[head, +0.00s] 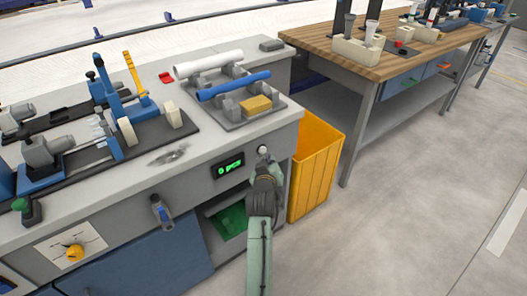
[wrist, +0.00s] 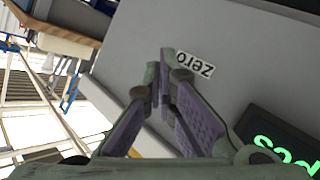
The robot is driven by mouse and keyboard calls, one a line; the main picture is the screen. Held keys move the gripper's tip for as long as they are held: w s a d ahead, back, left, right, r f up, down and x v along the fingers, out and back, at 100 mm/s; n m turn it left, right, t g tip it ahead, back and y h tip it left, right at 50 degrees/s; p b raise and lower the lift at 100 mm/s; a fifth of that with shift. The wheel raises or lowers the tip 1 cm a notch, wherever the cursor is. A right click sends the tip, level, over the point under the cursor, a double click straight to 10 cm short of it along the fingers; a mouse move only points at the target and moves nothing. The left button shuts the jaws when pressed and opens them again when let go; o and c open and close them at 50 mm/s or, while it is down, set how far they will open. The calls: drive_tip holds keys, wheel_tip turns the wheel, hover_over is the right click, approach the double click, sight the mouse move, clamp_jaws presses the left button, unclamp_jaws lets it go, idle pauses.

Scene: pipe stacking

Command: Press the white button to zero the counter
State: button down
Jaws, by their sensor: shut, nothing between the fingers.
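The white button (head: 263,149) shows as a small pale knob on the grey bench's front face, right of the counter (head: 228,165) with its green lit display. My gripper (head: 264,160) is shut and empty, its tips at or just in front of the button; I cannot tell if they touch it. In the wrist view my gripper (wrist: 166,72) points at the grey panel beside the "zero" label (wrist: 195,65). The button is hidden behind the fingers there. Part of the counter (wrist: 285,145) shows at the lower right, its digits not readable.
The grey bench (head: 215,148) carries a rack with a white pipe (head: 208,64) and a blue pipe (head: 234,86). A yellow bin (head: 315,165) stands right of my gripper. A wood-topped table (head: 375,65) is behind it. The floor to the right is clear.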

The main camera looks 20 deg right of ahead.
drive_tip(key=shift+w, duration=0.1)
idle(0.5)
drive_tip(key=shift+w+a, duration=0.15)
drive_tip(key=shift+w, duration=0.15)
drive_tip(key=shift+w+a, duration=0.15)
drive_tip(key=shift+w, duration=0.25)
idle(0.6)
drive_tip(key=shift+s, duration=0.15)
drive_tip(key=shift+s+d+p, duration=0.25)
drive_tip(key=shift+s+p, duration=0.15)
drive_tip(key=shift+s, duration=0.3)
drive_tip(key=s, duration=0.1)
drive_tip(key=s+d+p, duration=0.1)
drive_tip(key=s, duration=0.2)
drive_tip(key=shift+s+d+p, duration=0.35)
drive_tip(key=shift+d, duration=0.05)
idle(0.8)
